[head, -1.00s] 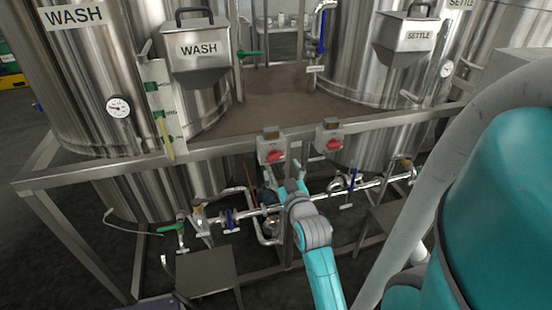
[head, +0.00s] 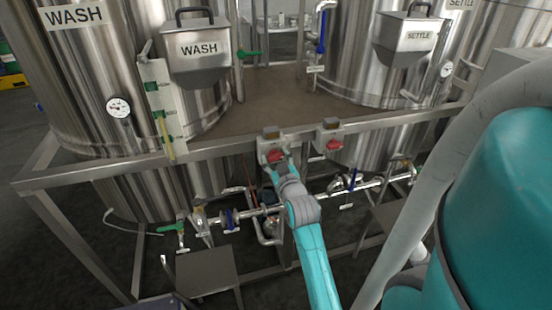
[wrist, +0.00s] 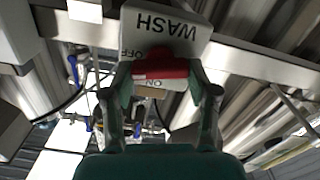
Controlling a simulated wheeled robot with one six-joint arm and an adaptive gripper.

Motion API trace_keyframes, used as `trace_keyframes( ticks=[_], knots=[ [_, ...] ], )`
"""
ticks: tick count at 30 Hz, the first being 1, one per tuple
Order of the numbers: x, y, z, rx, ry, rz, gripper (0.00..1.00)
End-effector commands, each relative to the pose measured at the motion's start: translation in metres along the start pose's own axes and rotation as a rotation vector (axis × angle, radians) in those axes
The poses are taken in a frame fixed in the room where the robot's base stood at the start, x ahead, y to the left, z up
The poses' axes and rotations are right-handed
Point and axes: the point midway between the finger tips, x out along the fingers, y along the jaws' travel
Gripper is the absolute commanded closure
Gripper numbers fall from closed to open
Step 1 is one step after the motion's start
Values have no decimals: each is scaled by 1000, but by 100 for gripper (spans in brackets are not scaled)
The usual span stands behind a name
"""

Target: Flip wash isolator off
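The wash isolator is a pale box (head: 271,146) with a red rotary handle (head: 277,156), mounted on the frame rail below the WASH tank. In the wrist view its WASH label (wrist: 167,24) appears upside down, with the red handle (wrist: 162,68) lying crosswise and OFF and ON marks beside it. My gripper (head: 279,166) is right at the box. In the wrist view its two fingers (wrist: 161,85) are apart, one at each end of the handle. I cannot tell whether they touch it.
A similar isolator (head: 329,137) with a red handle stands just to the right on the same rail (head: 215,152). Valves and pipework (head: 230,219) run below. The WASH tank (head: 90,80) and SETTLE tank (head: 365,120) stand behind.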

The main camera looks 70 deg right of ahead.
Motion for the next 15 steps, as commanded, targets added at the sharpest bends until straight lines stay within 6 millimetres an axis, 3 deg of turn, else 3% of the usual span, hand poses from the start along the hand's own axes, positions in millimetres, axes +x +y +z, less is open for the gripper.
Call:
trace_keyframes(
  ticks=[1, 3, 8, 15],
  knots=[
    [0, 0, 0, 0, 0, 0, 64],
    [0, 0, 0, 0, 0, 0, 77],
    [0, 0, 0, 21, 0, 0, 77],
    [0, 1, 0, 196, 0, 0, 77]
  ],
)
